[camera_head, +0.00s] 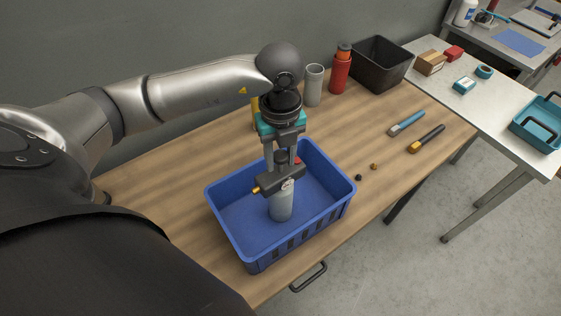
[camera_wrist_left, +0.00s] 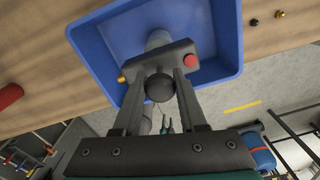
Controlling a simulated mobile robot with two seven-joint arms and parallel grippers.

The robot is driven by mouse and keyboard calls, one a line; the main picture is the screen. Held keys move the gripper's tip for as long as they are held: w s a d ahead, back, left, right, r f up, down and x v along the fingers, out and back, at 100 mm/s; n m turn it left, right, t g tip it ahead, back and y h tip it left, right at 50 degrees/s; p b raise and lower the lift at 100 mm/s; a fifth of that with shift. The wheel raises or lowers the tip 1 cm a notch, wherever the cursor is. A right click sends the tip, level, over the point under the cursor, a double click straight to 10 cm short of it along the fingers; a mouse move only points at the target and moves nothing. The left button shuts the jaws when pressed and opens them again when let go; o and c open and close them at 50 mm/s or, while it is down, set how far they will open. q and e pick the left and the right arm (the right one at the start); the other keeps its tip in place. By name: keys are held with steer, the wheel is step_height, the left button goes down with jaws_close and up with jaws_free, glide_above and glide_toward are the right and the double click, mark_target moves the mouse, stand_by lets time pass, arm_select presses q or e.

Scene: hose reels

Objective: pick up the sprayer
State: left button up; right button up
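The sprayer (camera_head: 281,203) has a grey bottle, a dark head, a yellow nozzle and a red button. It stands upright inside the blue crate (camera_head: 233,238). In the left wrist view its dark head (camera_wrist_left: 178,62) and a round dark knob (camera_wrist_left: 160,88) show, with the bottle mostly hidden behind. My left gripper (camera_head: 282,165) points down over the sprayer, its fingers apart on either side of the knob. I see no clear grip on it; exact contact is hard to tell. My right gripper is out of view.
Behind the crate stand a grey cylinder (camera_head: 313,86), a red bottle (camera_head: 340,72) and a black bin (camera_head: 382,65). Two handled tools, one blue (camera_head: 407,123) and one yellow-black (camera_head: 427,139), and two small fittings lie on the wooden table to the right. The table's front right is clear.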

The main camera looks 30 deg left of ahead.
arm_select(q)
jaws_close()
stand_by(0.9)
